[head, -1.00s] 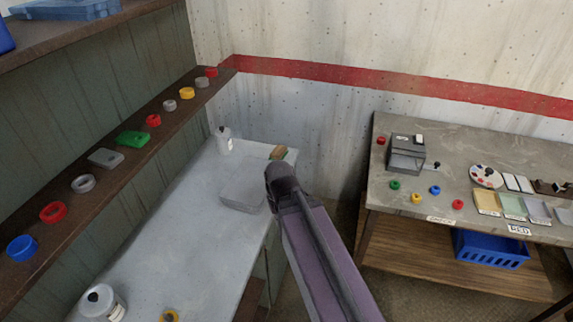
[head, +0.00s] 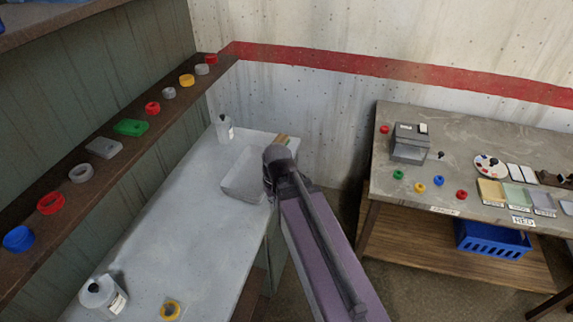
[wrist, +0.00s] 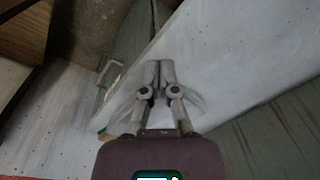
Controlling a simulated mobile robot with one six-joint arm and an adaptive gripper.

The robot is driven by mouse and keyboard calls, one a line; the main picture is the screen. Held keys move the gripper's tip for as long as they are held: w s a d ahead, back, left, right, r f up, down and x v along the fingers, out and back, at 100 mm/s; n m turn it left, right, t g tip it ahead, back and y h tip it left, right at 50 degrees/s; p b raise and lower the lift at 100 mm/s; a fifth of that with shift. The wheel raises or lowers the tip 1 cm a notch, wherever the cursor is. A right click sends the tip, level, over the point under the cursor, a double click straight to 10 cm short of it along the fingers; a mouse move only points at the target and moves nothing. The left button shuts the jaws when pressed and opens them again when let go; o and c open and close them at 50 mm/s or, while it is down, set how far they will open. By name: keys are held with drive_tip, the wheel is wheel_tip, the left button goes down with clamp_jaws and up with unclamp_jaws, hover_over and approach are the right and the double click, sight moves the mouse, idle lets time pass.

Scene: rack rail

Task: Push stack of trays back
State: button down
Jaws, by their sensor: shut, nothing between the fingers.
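The stack of trays (head: 240,174) is a low, pale grey, box-like shape on the grey bench, near its far right edge in the head view. I cannot tell how many trays it holds. My gripper (wrist: 158,70) is shut and empty in the wrist view, its two fingers together over the pale bench top. A pale shape beside the fingers there may be the trays, partly hidden by them. In the head view my arm's end is right beside the stack's right side and hides the fingertips. I cannot tell whether they touch it.
A white bottle (head: 224,129) stands behind the trays, with a small brown item (head: 284,140) at the bench's far corner. A wall shelf (head: 122,107) runs left. A second table (head: 460,140) stands right.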

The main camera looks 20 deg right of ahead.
drive_tip(key=w+d+f+n+t+y+b, duration=0.1)
drive_tip(key=w+d+n+t+y+b, duration=0.2)
drive_tip(key=w, duration=0.6)
drive_tip(key=w+d+f+n+t+y+b, duration=0.2)
drive_tip(key=w+d+n+y+b, duration=0.2)
drive_tip(key=w, duration=0.6)
drive_tip(key=shift+w+d+f+n+t+y+b, duration=0.2)
drive_tip(key=shift+d+f+n+t+y+b, duration=0.15)
drive_tip(key=shift+d+n+b, duration=1.4)
drive_tip(key=shift+d+f+m, duration=0.1)
drive_tip(key=shift+d+m, duration=0.2)
drive_tip(key=shift+m, duration=0.05)
drive_tip(key=shift+f+b, duration=4.2)
drive_tip(key=shift+f, duration=0.15)
drive_tip(key=shift+w+a, duration=2.35)
drive_tip(key=shift+a, duration=1)
drive_tip(key=shift+w+a, duration=2.35)
drive_tip(key=shift+a, duration=1.05)
drive_tip(key=shift+w+a, duration=2.35)
drive_tip(key=shift+a, duration=1)
